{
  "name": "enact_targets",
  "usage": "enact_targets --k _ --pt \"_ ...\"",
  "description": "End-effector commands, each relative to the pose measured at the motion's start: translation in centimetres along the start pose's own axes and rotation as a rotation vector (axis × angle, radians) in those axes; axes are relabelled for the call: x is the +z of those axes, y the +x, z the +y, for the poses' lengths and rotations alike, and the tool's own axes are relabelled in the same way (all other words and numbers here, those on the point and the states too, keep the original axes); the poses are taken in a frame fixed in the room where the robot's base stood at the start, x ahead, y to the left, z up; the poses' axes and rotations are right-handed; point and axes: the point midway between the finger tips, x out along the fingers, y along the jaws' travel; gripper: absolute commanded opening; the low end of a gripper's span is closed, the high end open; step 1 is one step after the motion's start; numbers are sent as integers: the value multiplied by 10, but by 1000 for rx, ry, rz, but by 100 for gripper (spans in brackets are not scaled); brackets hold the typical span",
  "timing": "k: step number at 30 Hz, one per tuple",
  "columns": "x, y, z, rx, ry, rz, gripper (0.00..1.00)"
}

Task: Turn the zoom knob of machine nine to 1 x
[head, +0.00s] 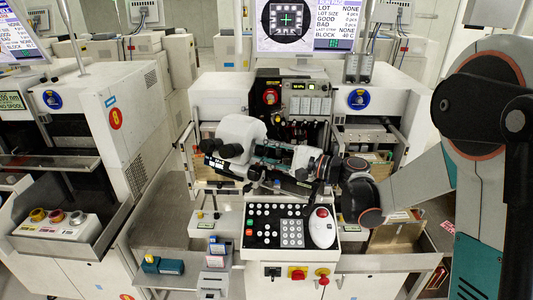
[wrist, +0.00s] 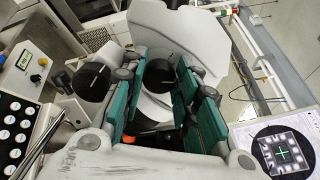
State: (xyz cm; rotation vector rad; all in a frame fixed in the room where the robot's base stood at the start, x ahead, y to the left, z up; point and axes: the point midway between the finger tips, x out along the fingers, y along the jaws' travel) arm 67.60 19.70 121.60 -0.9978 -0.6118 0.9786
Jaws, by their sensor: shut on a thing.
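The machine in the middle of the head view carries a white microscope head (head: 240,130) with black round parts at its front left. My gripper (head: 257,158) reaches in from the right, at the microscope's right side. In the wrist view, my gripper (wrist: 160,90) has its teal fingers on either side of a black round knob (wrist: 159,72) with a white line, on the white housing. It is shut on this knob, though the contact is partly hidden by the fingers. A second black round part (wrist: 91,81) with a white line lies left of the fingers. No zoom numbers are readable.
A monitor (head: 297,25) hangs above. Another machine (head: 100,110) stands at left.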

Motion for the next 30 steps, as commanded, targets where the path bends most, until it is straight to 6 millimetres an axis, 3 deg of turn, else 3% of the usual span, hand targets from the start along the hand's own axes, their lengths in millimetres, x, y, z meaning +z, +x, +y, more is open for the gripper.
enact_targets --k 30 --pt "-1 0 4 2 -839 -1 4"
